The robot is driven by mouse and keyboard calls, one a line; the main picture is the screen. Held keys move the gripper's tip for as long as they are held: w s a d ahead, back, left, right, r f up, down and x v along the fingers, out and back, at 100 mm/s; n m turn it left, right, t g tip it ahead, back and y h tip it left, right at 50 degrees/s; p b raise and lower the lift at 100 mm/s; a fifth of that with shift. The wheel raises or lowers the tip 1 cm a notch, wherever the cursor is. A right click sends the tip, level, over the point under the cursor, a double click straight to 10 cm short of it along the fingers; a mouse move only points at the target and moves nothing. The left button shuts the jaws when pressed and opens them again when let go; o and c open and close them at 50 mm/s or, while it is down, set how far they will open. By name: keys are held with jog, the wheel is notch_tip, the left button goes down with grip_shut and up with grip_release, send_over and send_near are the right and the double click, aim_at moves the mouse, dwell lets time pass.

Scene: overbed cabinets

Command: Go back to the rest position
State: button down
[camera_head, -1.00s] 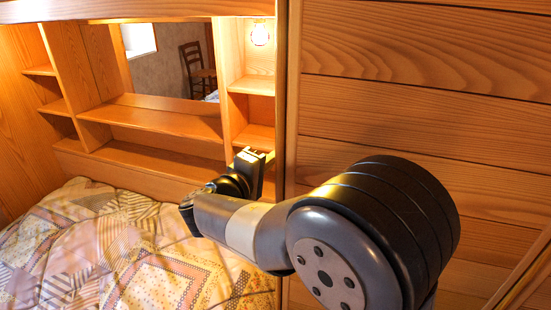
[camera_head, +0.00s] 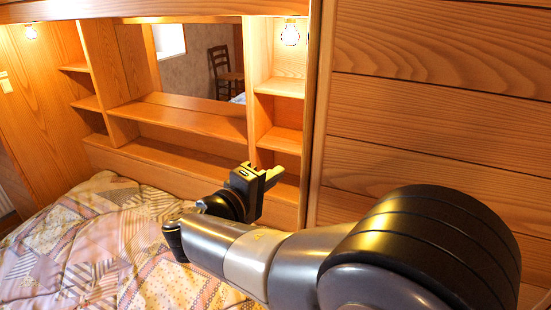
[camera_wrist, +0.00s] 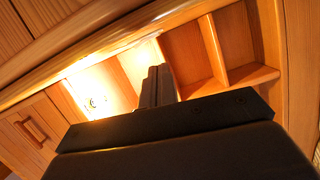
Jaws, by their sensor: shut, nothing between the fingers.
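My gripper (camera_head: 268,174) is in front of the wooden headboard shelves, above the far edge of the bed. Its fingers are together with nothing between them. In the wrist view my gripper (camera_wrist: 158,72) points toward the lit shelf area, with the dark gripper body filling the lower part. My arm reaches in from the lower right of the head view.
The bed (camera_head: 100,245) with a patchwork cover lies at lower left. Open shelves (camera_head: 195,120) with a mirror (camera_head: 198,60) stand behind it. A tall wooden panel (camera_head: 440,110) rises at right. A lamp (camera_head: 290,35) glows in the shelf. A cabinet door (camera_wrist: 35,130) shows at left.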

jog(key=w+d+p, duration=0.1)
jog(key=w+p, duration=0.2)
jog(key=w, duration=0.6)
jog(key=b+v, duration=0.2)
jog(key=v, duration=0.5)
jog(key=shift+s+a+r, duration=0.2)
jog(key=shift+s+r, duration=0.05)
jog(key=shift+w+d, duration=0.1)
